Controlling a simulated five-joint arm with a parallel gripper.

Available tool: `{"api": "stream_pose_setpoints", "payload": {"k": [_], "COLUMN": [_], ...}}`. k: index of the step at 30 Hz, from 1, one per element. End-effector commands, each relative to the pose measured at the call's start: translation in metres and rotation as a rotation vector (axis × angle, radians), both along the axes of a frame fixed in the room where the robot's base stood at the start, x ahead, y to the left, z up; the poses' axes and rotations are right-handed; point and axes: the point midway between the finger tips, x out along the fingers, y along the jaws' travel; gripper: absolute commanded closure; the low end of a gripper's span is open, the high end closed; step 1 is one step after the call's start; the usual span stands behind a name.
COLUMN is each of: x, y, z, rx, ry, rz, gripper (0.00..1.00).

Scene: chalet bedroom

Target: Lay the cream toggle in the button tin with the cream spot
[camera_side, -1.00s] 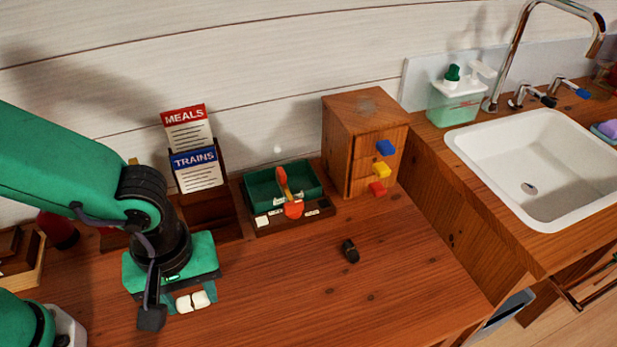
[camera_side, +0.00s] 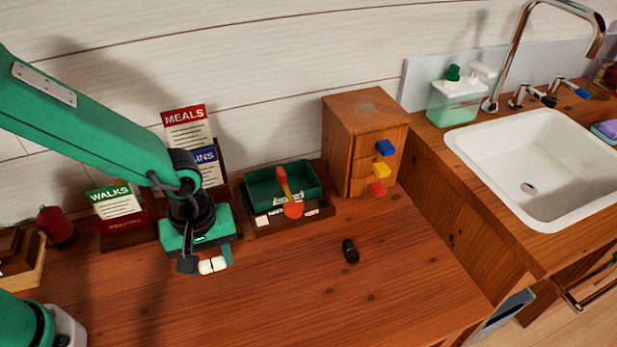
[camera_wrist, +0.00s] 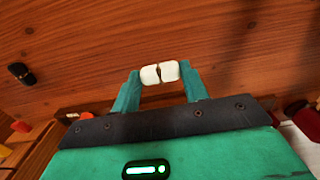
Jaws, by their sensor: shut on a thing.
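My gripper (camera_side: 208,263) is shut on the cream toggle (camera_side: 213,265), a short pale piece with a dark line across its middle. In the wrist view the toggle (camera_wrist: 150,75) lies crosswise between the two teal fingertips (camera_wrist: 160,73). It appears held above the wooden table. A dark green open box (camera_side: 262,190) in a brown wooden holder stands to the right of my gripper, with an orange paddle lying across it. Pale marks (camera_side: 262,221) show on the holder's front; I cannot tell which is a cream spot.
A black toggle-like piece (camera_side: 350,251) lies right of centre on the table. A small wooden cabinet (camera_side: 350,120) with coloured knobs stands behind it. Card stands (camera_side: 118,228) and a red bottle (camera_side: 57,228) are at the left. The table front is clear.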

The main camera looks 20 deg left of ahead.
Motion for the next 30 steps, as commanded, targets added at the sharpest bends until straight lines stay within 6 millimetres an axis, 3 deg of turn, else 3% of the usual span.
{"api": "stream_pose_setpoints", "payload": {"k": [6, 14, 24, 30], "x": [0.014, 0.015, 0.014, 0.014], "y": [0.007, 0.007, 0.007, 0.007], "z": [-0.009, -0.012, -0.043, -0.050], "rx": [0.000, 0.000, 0.001, 0.000], "ry": [0.000, 0.000, 0.001, 0.000], "rz": [0.001, 0.000, 0.000, 0.000], "gripper": [0.77, 0.77, 0.77, 0.77]}}
